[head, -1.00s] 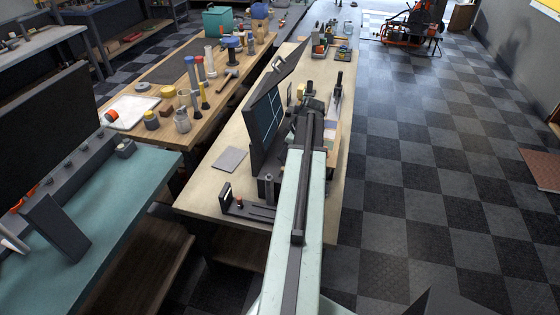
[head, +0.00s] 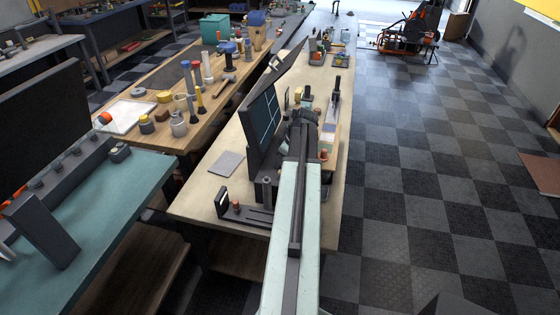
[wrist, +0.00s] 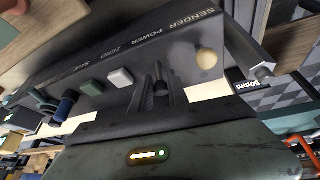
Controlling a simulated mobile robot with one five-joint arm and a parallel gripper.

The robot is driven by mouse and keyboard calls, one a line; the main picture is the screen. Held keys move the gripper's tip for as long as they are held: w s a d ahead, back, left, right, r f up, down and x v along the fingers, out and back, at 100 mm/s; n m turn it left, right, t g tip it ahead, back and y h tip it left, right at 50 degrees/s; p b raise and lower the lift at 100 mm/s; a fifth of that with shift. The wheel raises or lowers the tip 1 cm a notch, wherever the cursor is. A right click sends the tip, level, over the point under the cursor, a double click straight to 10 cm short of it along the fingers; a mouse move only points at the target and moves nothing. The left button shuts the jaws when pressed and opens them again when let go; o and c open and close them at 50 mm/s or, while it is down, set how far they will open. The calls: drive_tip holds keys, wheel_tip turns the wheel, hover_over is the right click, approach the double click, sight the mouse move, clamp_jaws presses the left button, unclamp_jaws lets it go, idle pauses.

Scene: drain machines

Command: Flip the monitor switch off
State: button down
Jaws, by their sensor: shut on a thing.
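The monitor (head: 262,122) stands on the light bench with its dark screen, marked with pale lines, facing left in the head view. In the wrist view a dark control panel (wrist: 100,62) carries the words SENDER, POWER, ZERO and SAVE. My gripper (wrist: 160,82) is at the panel near the POWER label, its dark fingers closed on a small dark part that seems to be the switch. The fingers hide most of it, so its position cannot be told. A cream knob (wrist: 206,58) is to the right and a white button (wrist: 120,77) to the left.
A green button (wrist: 91,88) and blue knobs (wrist: 65,106) are further left on the panel. A grey pad (head: 227,163) lies on the bench (head: 205,190).

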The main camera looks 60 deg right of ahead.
drive_tip(key=shift+s+d+f+t+b, duration=0.1)
drive_tip(key=shift+s+f+t+b, duration=0.15)
drive_tip(key=shift+t+b, duration=0.4)
drive_tip(key=shift+s+d+f+t+b, duration=0.15)
drive_tip(key=shift+s+t+b, duration=0.25)
drive_tip(key=shift+b, duration=0.3)
drive_tip(key=t+b, duration=0.2)
drive_tip(key=b, duration=0.1)
drive_tip(key=t+y+b, duration=0.1)
drive_tip(key=shift+s+d+f, duration=0.1)
drive_tip(key=shift+s+f, duration=0.15)
drive_tip(key=shift+s, duration=0.15)
drive_tip(key=t+b, duration=0.1)
drive_tip(key=b, duration=0.3)
drive_tip(key=shift+s+d+m+t+y, duration=0.1)
drive_tip(key=shift+s+m+t+y, duration=0.2)
drive_tip(key=shift+s+t+y, duration=0.1)
drive_tip(key=shift+r+t+b, duration=0.1)
drive_tip(key=shift+t+b, duration=0.15)
drive_tip(key=shift+b, duration=0.05)
drive_tip(key=shift+r, duration=0.1)
drive_tip(key=c, duration=1.3)
unclamp_jaws()
drive_tip(key=shift+c, duration=0.2)
